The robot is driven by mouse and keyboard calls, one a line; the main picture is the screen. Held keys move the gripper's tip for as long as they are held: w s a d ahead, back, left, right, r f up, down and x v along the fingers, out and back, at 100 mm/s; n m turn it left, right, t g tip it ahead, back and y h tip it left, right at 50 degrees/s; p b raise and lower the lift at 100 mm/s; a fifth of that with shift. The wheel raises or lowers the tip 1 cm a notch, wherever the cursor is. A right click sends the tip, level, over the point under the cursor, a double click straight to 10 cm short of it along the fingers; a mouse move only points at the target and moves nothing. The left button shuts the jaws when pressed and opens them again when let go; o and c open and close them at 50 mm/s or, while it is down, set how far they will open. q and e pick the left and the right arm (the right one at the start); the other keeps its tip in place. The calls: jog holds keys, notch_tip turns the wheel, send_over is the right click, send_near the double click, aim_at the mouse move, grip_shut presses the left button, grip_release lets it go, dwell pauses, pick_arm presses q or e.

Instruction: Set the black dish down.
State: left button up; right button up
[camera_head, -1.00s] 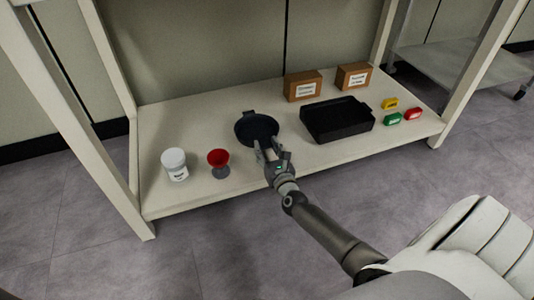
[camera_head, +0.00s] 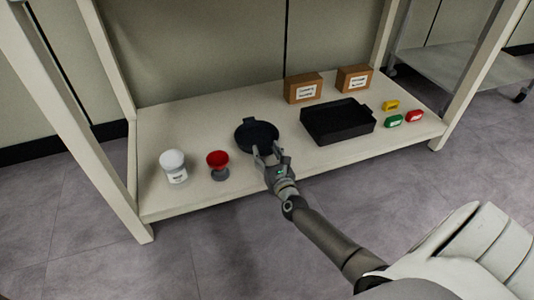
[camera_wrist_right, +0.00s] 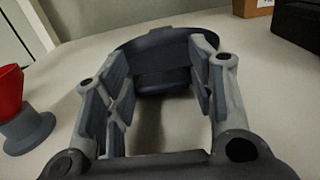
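The round black dish (camera_head: 257,134) is at the middle of the shelf board, level or nearly so. A small tab (camera_head: 249,121) stands at its far rim. My right gripper (camera_head: 267,152) is at the dish's near side. The dish (camera_wrist_right: 150,36) extends beyond the fingertips. A dark shadow lies below the handle; I cannot tell whether the dish's underside touches the board. My left gripper is not in view.
A red cup on a grey base (camera_head: 218,160) and a white jar (camera_head: 173,165) stand left of the dish. A black tray (camera_head: 338,122) is close on its right. Two brown boxes (camera_head: 303,88) stand behind. Small coloured blocks (camera_head: 392,120) lie at right. Shelf posts flank the board.

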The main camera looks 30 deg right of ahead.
jog(key=shift+o, duration=0.8)
jog(key=shift+r, duration=0.1)
